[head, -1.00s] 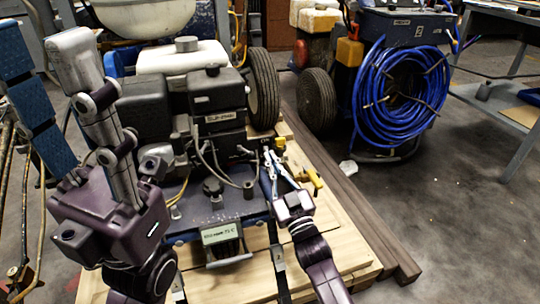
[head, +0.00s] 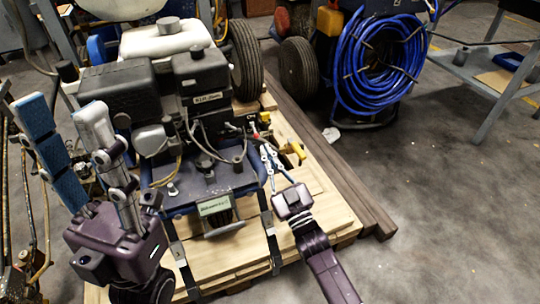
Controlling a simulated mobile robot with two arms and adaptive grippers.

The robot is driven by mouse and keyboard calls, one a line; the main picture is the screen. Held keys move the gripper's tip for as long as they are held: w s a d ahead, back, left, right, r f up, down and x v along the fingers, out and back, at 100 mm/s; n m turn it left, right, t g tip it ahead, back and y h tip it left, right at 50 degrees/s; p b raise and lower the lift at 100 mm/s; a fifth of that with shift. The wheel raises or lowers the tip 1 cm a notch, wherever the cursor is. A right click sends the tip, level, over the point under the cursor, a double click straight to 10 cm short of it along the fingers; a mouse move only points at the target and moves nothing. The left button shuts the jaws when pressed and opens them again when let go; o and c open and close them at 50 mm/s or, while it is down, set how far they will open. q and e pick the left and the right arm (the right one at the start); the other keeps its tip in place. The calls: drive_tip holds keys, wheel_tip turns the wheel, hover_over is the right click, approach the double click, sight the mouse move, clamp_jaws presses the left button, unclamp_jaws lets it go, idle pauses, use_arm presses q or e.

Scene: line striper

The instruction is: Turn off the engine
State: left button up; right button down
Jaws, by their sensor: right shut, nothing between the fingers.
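The engine (head: 203,82) is a dark block with a label, mounted on a blue frame on a wooden pallet. My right gripper (head: 267,150) is shut and empty. Its tips point at the engine's right front, just below that panel in the picture and apart from the red part. My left gripper (head: 63,108) is open and empty, left of the engine, with its blue-padded fingers spread upward.
A yellow handle (head: 297,151) sticks out right of my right gripper. The wooden pallet (head: 325,212) has a bare right front part. A coiled blue hose (head: 380,62) hangs behind right. Dark beams (head: 335,168) lie along the pallet.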

drive_tip(key=shift+s+d+f, duration=0.35)
drive_tip(key=shift+s+f, duration=0.2)
drive_tip(key=shift+s, duration=0.2)
drive_tip(key=shift+r, duration=0.1)
